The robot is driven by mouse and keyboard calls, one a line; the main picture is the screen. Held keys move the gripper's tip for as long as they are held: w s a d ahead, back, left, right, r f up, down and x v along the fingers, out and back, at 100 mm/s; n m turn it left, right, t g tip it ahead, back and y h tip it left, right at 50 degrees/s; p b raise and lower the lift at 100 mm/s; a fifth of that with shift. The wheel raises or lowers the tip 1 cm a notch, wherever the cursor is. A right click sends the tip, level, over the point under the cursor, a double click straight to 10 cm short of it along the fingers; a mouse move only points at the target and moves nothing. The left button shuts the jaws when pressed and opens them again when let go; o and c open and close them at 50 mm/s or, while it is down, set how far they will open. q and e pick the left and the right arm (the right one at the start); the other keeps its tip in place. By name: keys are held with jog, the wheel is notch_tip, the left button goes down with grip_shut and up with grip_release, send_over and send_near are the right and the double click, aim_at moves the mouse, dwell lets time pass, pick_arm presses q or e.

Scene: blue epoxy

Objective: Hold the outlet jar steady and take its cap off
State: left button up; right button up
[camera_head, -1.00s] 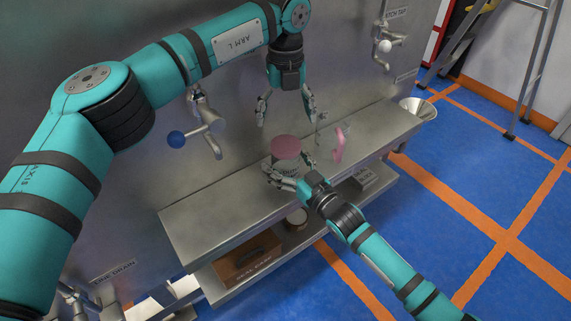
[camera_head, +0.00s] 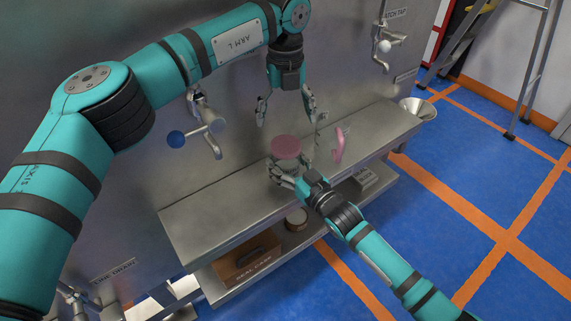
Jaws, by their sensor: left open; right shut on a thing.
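The outlet jar (camera_head: 286,161) stands on the steel shelf (camera_head: 220,205) with its round pink cap (camera_head: 286,146) on top. Most of the jar's body is hidden by the cap and by my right gripper. My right gripper (camera_head: 283,172) comes from the front right and is shut on the jar's body, below the cap. My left gripper (camera_head: 288,121) points down above the cap, its two fingers spread wide. It is empty and apart from the cap.
A pink hooked item (camera_head: 339,146) stands on the shelf right of the jar. A tap with a blue knob (camera_head: 176,139) is on the wall to the left. A funnel (camera_head: 418,108) is at the shelf's right end. A brown box (camera_head: 247,262) sits on the lower shelf.

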aim_at(285, 144)
pick_arm(q)
jog(key=m, duration=2.3)
jog(key=shift+m, duration=0.4)
jog(key=m, duration=0.7)
jog(key=shift+f+m, duration=0.3)
jog(key=shift+f, duration=0.25)
notch_tip(285, 144, down, 7)
jog(key=shift+r, duration=0.1)
